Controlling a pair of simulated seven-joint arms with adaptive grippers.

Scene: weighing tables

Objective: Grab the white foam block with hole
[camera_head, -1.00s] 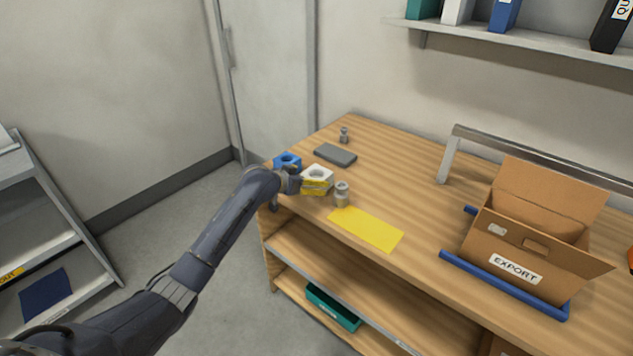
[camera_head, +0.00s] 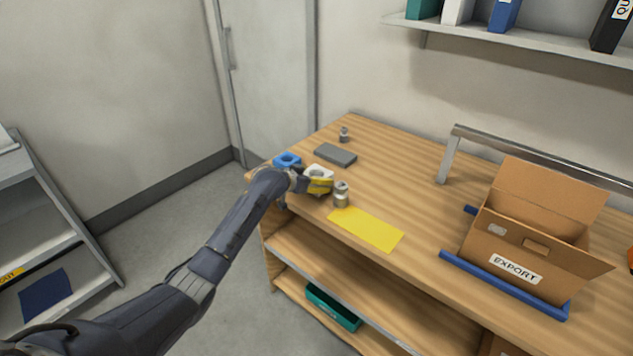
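The white foam block with a hole (camera_head: 318,171) stands near the left end of the wooden table, its top and hole showing. My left gripper (camera_head: 312,184) is at the block's left and front side. A yellow patch covers much of the block's front; I cannot tell whether it belongs to the gripper or the block. The fingers are too small and overlapped to tell whether they are open or shut. My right gripper is not in view.
A blue block with a hole (camera_head: 287,160) is just left and behind. A metal weight (camera_head: 341,194) stands close on the right. A dark grey slab (camera_head: 335,154), a small weight (camera_head: 344,135), a yellow sheet (camera_head: 366,230) and an open EXPORT carton (camera_head: 520,242) are also on the table (camera_head: 420,190).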

